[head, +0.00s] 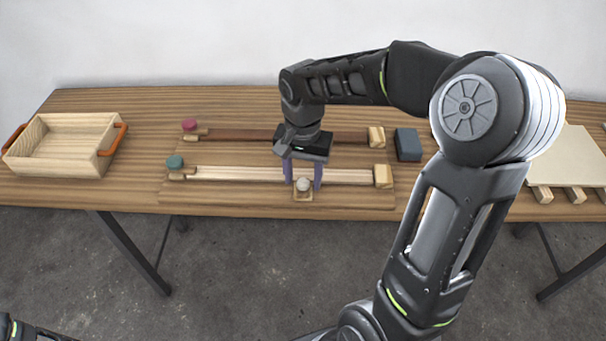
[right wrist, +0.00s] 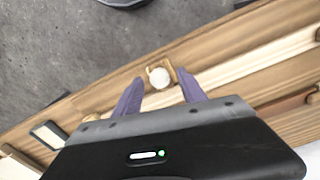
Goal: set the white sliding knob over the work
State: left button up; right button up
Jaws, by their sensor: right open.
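The white sliding knob (head: 303,184) sits on a small wooden block (head: 303,196) at the front edge of the light wooden strip (head: 245,174), about midway along the board. My right gripper (head: 303,187) points down over it, open, one purple finger on each side of the knob. In the right wrist view the white knob (right wrist: 159,77) shows between the two fingertips (right wrist: 160,76); I cannot tell whether they touch it. My left gripper is not in view; only a piece of my left arm shows at the bottom left.
A brown strip (head: 235,135) lies behind the light one. A red knob (head: 190,125) and a green knob (head: 175,162) stand at their left ends, wooden blocks (head: 383,176) at their right. A blue-grey block (head: 408,145), an open wooden tray (head: 62,162) and a pale panel (head: 555,150) lie around.

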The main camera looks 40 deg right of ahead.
jog(key=shift+c, duration=0.5)
grip_shut()
dwell(0.9)
